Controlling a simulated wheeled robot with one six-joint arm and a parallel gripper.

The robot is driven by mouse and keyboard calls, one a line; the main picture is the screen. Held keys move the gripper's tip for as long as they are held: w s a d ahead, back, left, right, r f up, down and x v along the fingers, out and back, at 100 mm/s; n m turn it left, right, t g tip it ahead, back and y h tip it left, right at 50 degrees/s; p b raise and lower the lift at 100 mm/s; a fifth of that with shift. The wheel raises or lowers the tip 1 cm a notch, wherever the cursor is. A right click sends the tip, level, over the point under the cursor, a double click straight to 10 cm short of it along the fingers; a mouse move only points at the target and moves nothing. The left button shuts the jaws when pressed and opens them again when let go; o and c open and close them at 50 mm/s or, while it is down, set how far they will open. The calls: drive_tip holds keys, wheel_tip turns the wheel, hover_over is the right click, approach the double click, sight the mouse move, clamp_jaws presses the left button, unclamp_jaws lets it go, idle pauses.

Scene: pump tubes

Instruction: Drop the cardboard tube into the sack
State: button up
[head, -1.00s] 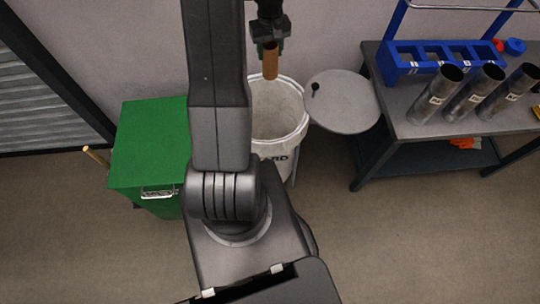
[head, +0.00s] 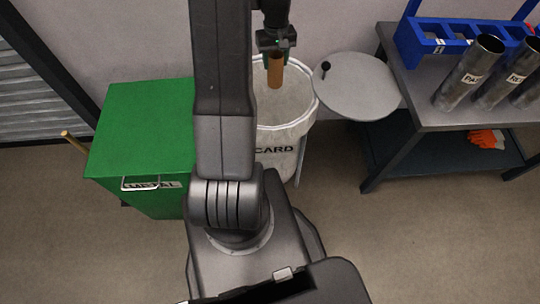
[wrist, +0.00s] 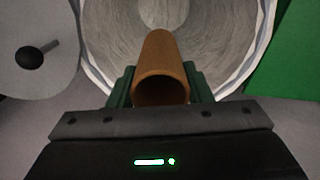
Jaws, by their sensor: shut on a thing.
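The brown cardboard tube (head: 275,72) is held in my gripper (head: 276,47), which is shut on its upper part. The tube hangs roughly upright over the open mouth of the white sack (head: 277,138), which is marked "CARD". In the wrist view the tube (wrist: 161,78) sits between the green fingers of my gripper (wrist: 160,88). The pale inside of the sack (wrist: 215,50) spreads out beyond it. The sack's left part is hidden behind my arm in the head view.
A round grey lid (head: 357,86) with a black knob stands open right of the sack. A green bin (head: 140,135) marked "METAL" is to the left. A workbench (head: 435,115) at right bears a blue rack (head: 440,40) and metal tubes (head: 468,73).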

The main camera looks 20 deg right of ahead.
sight(275, 76)
drive_tip(key=shift+f+b, duration=2.4)
drive_tip(key=shift+f, duration=1.3)
drive_tip(key=o, duration=1.1)
drive_tip(key=shift+c, duration=0.2)
drive_tip(key=shift+r, duration=0.1)
wheel_tip(275, 76, up, 14)
drive_tip(key=shift+f+p, duration=0.15)
drive_tip(key=shift+p, duration=0.85)
